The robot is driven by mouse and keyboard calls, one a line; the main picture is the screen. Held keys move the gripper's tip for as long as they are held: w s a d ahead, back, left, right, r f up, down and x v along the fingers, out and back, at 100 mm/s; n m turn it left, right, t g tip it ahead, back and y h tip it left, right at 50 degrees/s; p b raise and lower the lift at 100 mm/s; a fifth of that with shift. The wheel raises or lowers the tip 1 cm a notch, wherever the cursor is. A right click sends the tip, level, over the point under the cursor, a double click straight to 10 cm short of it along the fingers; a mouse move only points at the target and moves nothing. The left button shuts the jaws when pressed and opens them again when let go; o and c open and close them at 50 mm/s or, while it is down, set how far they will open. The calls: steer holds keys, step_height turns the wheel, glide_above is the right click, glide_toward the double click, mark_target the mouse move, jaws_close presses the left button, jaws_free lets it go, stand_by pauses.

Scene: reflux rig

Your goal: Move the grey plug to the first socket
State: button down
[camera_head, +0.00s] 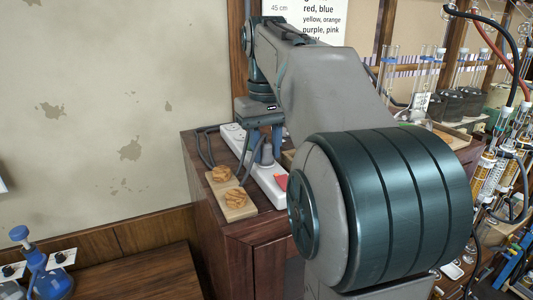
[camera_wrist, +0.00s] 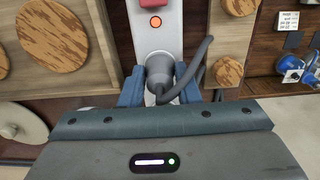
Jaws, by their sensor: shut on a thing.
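The grey plug (camera_wrist: 160,72) is between the blue fingers of my gripper (camera_wrist: 160,88) in the wrist view, with its grey cable curving up to the right. In the head view, my gripper (camera_head: 266,147) points down at the white socket strip (camera_head: 262,184), and the plug (camera_head: 267,156) shows between the fingers. The plug is at or just above the strip; I cannot tell whether its pins are in a socket. The strip also shows in the wrist view (camera_wrist: 144,14) with a lit orange button. A socket (camera_head: 233,128) shows at its far end; others are hidden by my gripper.
The strip lies on a dark wooden cabinet (camera_head: 262,229). Glassware (camera_head: 492,175) crowds the right. A bare wall (camera_head: 100,90) rises behind.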

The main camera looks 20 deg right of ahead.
mark_target(266, 144)
stand_by(0.3)
steer(key=c, duration=1)
jaws_free()
steer(key=shift+f, duration=0.1)
step_height(266, 144, up, 14)
steer(key=p, duration=0.4)
steer(key=shift+f, duration=0.1)
